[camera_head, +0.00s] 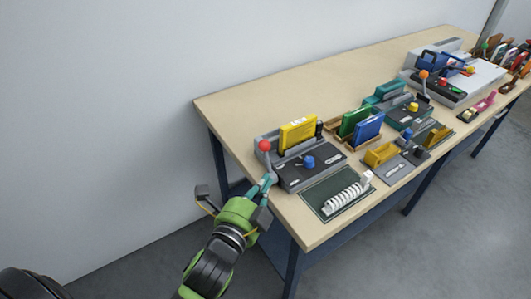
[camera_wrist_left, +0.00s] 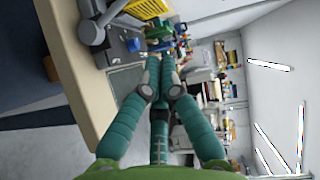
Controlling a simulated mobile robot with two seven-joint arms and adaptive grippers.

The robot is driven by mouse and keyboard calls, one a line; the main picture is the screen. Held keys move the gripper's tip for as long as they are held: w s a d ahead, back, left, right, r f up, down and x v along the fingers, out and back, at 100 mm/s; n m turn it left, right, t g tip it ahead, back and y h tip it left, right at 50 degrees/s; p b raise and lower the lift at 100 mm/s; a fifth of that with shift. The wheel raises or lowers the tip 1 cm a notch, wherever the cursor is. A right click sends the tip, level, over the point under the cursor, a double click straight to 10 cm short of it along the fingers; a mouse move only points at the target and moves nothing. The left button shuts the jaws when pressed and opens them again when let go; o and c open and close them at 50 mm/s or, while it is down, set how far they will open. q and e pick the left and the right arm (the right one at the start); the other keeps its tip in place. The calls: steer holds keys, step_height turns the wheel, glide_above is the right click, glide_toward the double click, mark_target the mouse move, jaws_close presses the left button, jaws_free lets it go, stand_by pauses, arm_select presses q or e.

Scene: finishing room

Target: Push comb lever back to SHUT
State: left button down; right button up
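The comb machine (camera_head: 318,176) is a grey and black unit at the near left end of the table. Its lever has a red ball (camera_head: 264,146) and a grey arm (camera_head: 269,163) standing up at the machine's left side. My left gripper (camera_head: 268,183) is low beside the foot of the lever; whether it touches cannot be told. In the left wrist view its teal fingers (camera_wrist_left: 160,62) come together at the tips, with nothing seen between them. Part of the machine (camera_wrist_left: 92,30) shows at that view's upper left. The SHUT marking cannot be read. My right gripper is out of view.
A yellow book (camera_head: 298,134) stands in the machine, near a blue knob (camera_head: 309,161). A dark mat (camera_head: 318,194) with a white comb (camera_head: 345,199) lies in front. Green and blue books (camera_head: 368,128) and other machines stand further right. The table's left edge is close to my arm.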

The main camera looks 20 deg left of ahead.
mark_target(267, 146)
arm_select(q)
steer(key=w, duration=0.3)
steer(key=w+a+p, duration=0.1)
steer(key=w, duration=0.2)
steer(key=w+a+f+p, duration=0.1)
steer(key=w, duration=0.2)
steer(key=shift+w+a+f, duration=0.1)
steer(key=shift+w+a, duration=0.1)
steer(key=shift+w, duration=0.05)
steer(key=shift+w+a+r+n+p, duration=0.25)
steer(key=shift+w+a+p, duration=0.25)
steer(key=shift+p, duration=0.65)
steer(key=shift+w+a+f+g, duration=0.1)
steer(key=shift+a+g, duration=0.05)
steer(key=shift+g, duration=0.15)
steer(key=shift+f+n, duration=0.15)
steer(key=shift+n, duration=0.1)
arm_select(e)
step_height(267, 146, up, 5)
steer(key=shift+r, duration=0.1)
